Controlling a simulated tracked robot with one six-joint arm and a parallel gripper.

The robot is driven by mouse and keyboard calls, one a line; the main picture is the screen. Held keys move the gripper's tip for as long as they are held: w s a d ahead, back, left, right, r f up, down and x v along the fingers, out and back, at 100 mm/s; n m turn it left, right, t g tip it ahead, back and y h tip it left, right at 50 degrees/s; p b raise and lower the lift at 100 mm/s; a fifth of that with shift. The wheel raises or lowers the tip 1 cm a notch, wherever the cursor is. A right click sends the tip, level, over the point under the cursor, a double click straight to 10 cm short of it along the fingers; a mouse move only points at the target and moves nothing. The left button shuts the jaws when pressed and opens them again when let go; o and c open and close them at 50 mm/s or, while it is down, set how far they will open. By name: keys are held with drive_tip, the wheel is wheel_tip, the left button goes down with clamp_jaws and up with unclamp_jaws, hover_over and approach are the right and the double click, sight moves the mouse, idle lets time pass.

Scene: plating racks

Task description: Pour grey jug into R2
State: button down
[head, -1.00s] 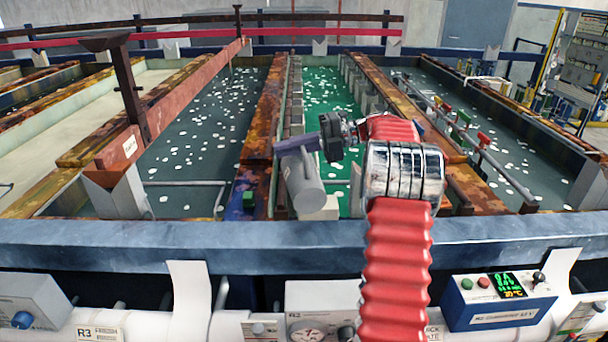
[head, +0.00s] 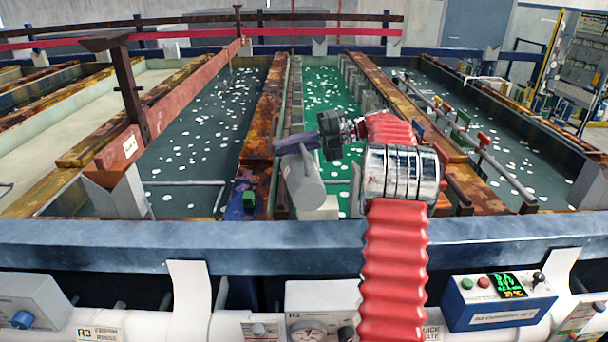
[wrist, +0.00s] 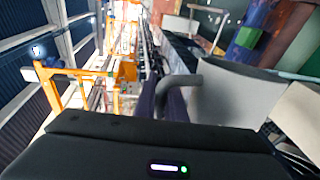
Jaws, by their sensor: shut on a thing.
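The grey jug (head: 304,182) hangs tilted over the tank with green liquid (head: 320,75), near the front end of that tank. My gripper (head: 297,145) is shut on the jug at its upper end. In the wrist view the jug (wrist: 235,95) lies to the right, with its dark curved handle (wrist: 188,80) at the gripper's fingers (wrist: 165,103). The jug's mouth and contents are hidden, and I see no stream from it. A panel with a dial marked R2 (head: 318,298) is on the front below the green tank.
A blue front rail (head: 200,243) runs across before the tanks. Rusty tank walls (head: 262,135) stand on either side of the green tank. A brown post (head: 130,88) with a beam rises at left. A rod with coloured clamps (head: 500,170) spans the right tank.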

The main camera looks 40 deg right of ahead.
sight(290, 174)
drive_tip(key=shift+s, duration=0.1)
idle(0.4)
drive_tip(key=shift+s+a+r+n+t, duration=0.15)
drive_tip(key=shift+s+a+r+n, duration=0.1)
drive_tip(key=shift+s+n, duration=0.25)
drive_tip(key=shift+s+a+r+n+t, duration=0.1)
drive_tip(key=shift+s+a+r+n, duration=0.15)
drive_tip(key=shift+s+n, duration=0.25)
drive_tip(key=shift+s+a+r+n+t, duration=0.15)
drive_tip(key=shift+s+a+n, duration=0.1)
drive_tip(key=shift+s+n, duration=0.25)
drive_tip(key=shift+s, duration=0.1)
drive_tip(key=shift+s+a+r+n+t, duration=0.3)
drive_tip(key=shift+s+r+n, duration=0.1)
drive_tip(key=shift+s+n, duration=0.3)
drive_tip(key=shift+s+a+r+n+t, duration=0.2)
drive_tip(key=shift+s+a+r+n, duration=0.15)
drive_tip(key=shift+s+n, duration=0.35)
